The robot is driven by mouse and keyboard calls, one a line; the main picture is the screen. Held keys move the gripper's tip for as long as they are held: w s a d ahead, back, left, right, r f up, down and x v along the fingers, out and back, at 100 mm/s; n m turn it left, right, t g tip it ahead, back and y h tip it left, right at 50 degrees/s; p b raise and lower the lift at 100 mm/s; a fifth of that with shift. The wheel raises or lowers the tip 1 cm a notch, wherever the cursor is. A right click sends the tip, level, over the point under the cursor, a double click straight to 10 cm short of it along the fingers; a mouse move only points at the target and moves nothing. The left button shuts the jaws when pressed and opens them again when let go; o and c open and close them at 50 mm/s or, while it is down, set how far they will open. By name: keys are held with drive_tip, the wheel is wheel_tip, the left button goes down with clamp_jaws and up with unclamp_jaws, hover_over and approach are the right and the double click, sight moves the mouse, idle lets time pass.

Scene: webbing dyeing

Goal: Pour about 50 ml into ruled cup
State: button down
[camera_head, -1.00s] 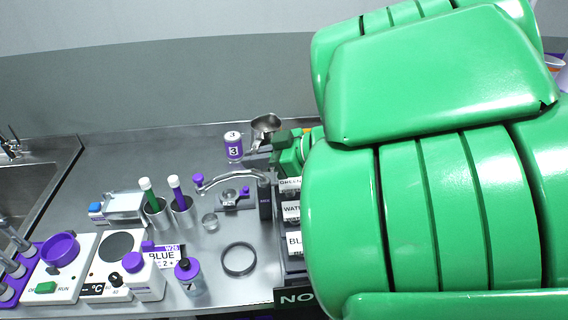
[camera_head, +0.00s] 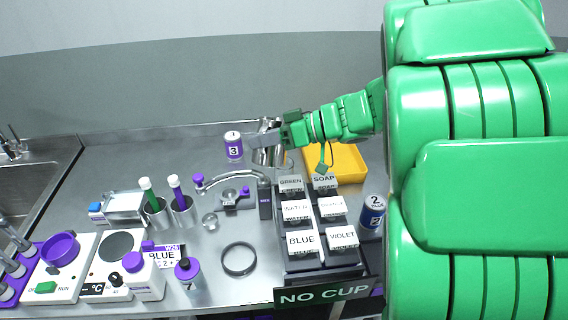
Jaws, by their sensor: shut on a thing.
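My gripper (camera_head: 268,139) is at the back of the bench, its grey fingers shut on a shiny metal jug (camera_head: 265,156). The fingers and wrist hide part of the jug, and its contents cannot be seen. The jug looks close to upright. A small clear cup (camera_head: 210,221) stands on the bench, in front and to the left of the gripper. It may be the ruled cup, but no rulings can be made out and its level cannot be read.
A dispenser labelled with dye names (camera_head: 302,241) bears a NO CUP sign (camera_head: 325,294). Nearby are a curved tap (camera_head: 232,177), a can marked 3 (camera_head: 233,147), a can marked 2 (camera_head: 372,212), a yellow tray (camera_head: 349,158) and a dark ring (camera_head: 239,260). Bench is clear at back left.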

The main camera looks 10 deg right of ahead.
sight(269, 126)
drive_tip(key=shift+w+d+r+m+g+y, duration=0.1)
drive_tip(key=shift+w+d+m+g+y, duration=0.15)
drive_tip(key=shift+w, duration=0.3)
drive_tip(key=shift+w+d+m+g+y, duration=0.1)
drive_tip(key=shift+w+d+m+y, duration=0.1)
drive_tip(key=shift+w+m, duration=0.25)
drive_tip(key=shift+w+d+f+m+g+y, duration=0.25)
drive_tip(key=shift+w+f+m+g+y, duration=0.1)
drive_tip(key=shift+w+f+m, duration=0.3)
drive_tip(key=shift+w+d+r+m, duration=0.15)
drive_tip(key=shift+w+r+m, duration=0.15)
drive_tip(key=shift+r+m, duration=0.25)
drive_tip(key=shift+w+d+r+m+g+y, duration=0.2)
drive_tip(key=shift+w+r+m+y, duration=0.15)
drive_tip(key=shift+w+r+m, duration=0.15)
drive_tip(key=shift+w+d+r+m+g+y, duration=0.2)
drive_tip(key=shift+w+r+m+y, duration=0.2)
drive_tip(key=shift+m, duration=0.2)
drive_tip(key=shift+w+d+f+m, duration=0.1)
drive_tip(key=shift+w+d+m, duration=0.05)
drive_tip(key=shift+w+m, duration=0.2)
drive_tip(key=shift+w+d+f+m+p, duration=0.3)
drive_tip(key=shift+w+f, duration=0.2)
drive_tip(key=shift+f, duration=0.2)
drive_tip(key=shift+a, duration=0.1)
